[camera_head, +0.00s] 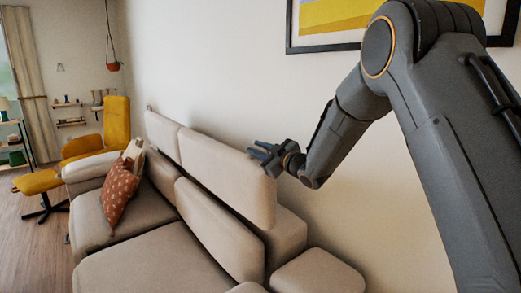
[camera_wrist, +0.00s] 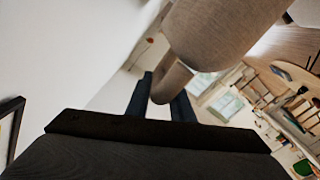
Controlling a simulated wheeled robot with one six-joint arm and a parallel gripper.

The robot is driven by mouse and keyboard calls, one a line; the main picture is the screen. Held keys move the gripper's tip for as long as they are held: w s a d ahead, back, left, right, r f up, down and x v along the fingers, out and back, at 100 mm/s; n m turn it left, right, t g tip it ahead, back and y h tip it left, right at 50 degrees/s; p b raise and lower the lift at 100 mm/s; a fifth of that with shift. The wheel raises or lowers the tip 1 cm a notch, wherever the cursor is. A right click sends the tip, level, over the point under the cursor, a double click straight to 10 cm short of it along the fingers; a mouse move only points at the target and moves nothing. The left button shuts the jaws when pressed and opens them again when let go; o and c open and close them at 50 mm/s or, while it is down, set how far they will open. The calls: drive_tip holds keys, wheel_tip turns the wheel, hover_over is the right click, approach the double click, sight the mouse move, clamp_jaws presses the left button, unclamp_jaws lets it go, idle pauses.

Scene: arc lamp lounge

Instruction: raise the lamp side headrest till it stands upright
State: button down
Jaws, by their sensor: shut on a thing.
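The near headrest (camera_head: 228,175) is a long beige padded panel. It rises above the sofa's backrest and looks close to upright; its exact tilt is hard to tell. My gripper (camera_head: 258,151) is shut on its top edge near the right end, coming from the wall side. In the wrist view the dark fingers (camera_wrist: 160,105) have beige padding (camera_wrist: 170,84) at their tips, and a larger beige panel (camera_wrist: 213,32) fills the top. Which panel each is, I cannot tell for sure. The far headrest (camera_head: 163,134) also stands up. No lamp shows close to either headrest.
The beige sofa (camera_head: 150,262) runs along the white wall, with a rust patterned pillow (camera_head: 117,195) at its far end. A framed picture (camera_head: 340,45) hangs above. A yellow chair (camera_head: 116,122) and footstool (camera_head: 38,182) stand beyond. Wooden floor lies open at left.

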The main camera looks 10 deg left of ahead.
drive_tip(key=shift+s+a+f, duration=0.1)
drive_tip(key=shift+s+f, duration=0.05)
drive_tip(key=c, duration=1.6)
unclamp_jaws()
drive_tip(key=shift+c, duration=0.2)
drive_tip(key=b+v, duration=0.1)
drive_tip(key=v, duration=0.7)
drive_tip(key=shift+a, duration=0.1)
drive_tip(key=p+v, duration=0.2)
drive_tip(key=v, duration=1.1)
drive_tip(key=shift+s+d, duration=0.3)
